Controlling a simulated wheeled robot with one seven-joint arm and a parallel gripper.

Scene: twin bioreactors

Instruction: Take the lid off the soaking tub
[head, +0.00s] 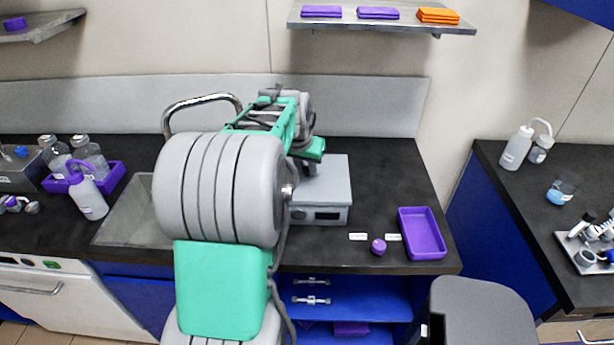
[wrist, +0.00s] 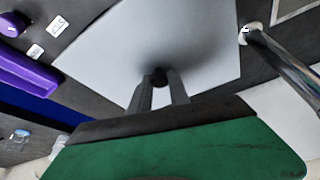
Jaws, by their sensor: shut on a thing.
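The grey soaking tub (head: 319,215), a box with a small dark display on its front, stands on the dark counter right of the sink. Its flat grey lid (head: 328,180) shows on top, partly hidden by my arm. In the wrist view the lid (wrist: 195,45) fills the middle, with a small dark knob (wrist: 158,72) on it. My gripper (wrist: 160,84) is shut on this knob, with a finger on each side. In the head view my arm hides most of the gripper. I cannot tell whether the lid rests on the tub or is slightly raised.
A purple tray (head: 422,234) and a small purple cap (head: 378,246) with white labels lie right of the tub. The sink (head: 130,215) and its curved tap (head: 200,99) are on the left. A shelf (head: 380,24) hangs above.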

